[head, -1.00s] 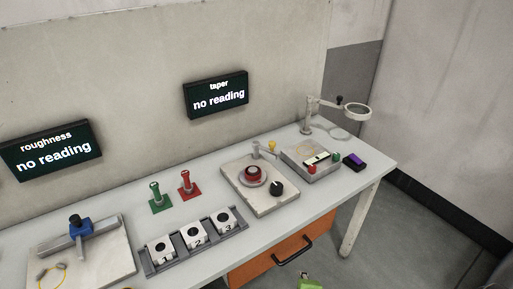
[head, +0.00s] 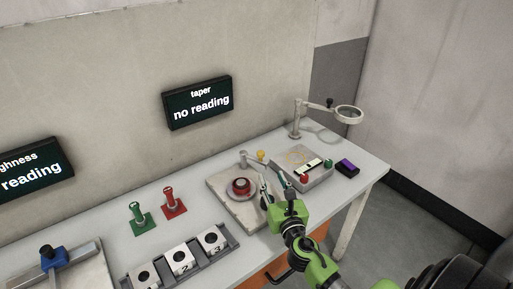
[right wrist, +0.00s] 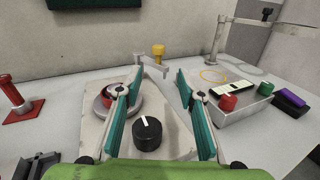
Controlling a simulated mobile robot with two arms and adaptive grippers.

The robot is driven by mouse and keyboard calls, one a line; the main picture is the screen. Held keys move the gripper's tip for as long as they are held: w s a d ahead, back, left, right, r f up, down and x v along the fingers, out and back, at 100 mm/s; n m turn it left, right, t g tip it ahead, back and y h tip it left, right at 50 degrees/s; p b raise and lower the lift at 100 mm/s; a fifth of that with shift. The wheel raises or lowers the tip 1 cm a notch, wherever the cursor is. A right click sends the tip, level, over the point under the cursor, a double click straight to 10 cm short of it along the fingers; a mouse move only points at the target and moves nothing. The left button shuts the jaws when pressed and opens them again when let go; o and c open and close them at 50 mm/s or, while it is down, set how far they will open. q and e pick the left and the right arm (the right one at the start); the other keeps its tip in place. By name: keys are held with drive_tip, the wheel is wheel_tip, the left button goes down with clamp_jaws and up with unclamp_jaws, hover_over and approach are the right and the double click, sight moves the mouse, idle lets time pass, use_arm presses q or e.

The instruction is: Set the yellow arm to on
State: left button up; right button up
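The yellow arm is a small grey lever with a yellow knob at its end (head: 261,154), at the back of a grey plate (head: 222,196). In the right wrist view its yellow knob (right wrist: 158,50) stands beyond the gap between my fingertips. My right gripper (head: 268,186) is above the plate's right side, open and empty, its teal fingers (right wrist: 158,84) spread apart. It is short of the lever and not touching it. A black dial with a white mark (right wrist: 147,133) lies below and between the fingers. My left gripper is out of view.
A red button on a round base (head: 240,185) is left of my gripper. A grey box with red and green knobs (head: 318,178), a purple-topped block (head: 347,167) and a magnifier stand (head: 296,120) are to the right. The taper screen (head: 198,102) reads "no reading".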

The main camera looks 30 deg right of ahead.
sight(262, 155)
drive_tip(key=shift+w+n, duration=0.4)
drive_tip(key=shift+w, duration=0.1)
drive_tip(key=x, duration=1.1)
drive_tip(key=shift+r, duration=0.35)
drive_tip(key=shift+w+d, duration=0.15)
drive_tip(key=shift+w, duration=0.65)
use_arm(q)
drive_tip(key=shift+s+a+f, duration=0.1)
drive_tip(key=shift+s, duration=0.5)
use_arm(e)
clamp_jaws()
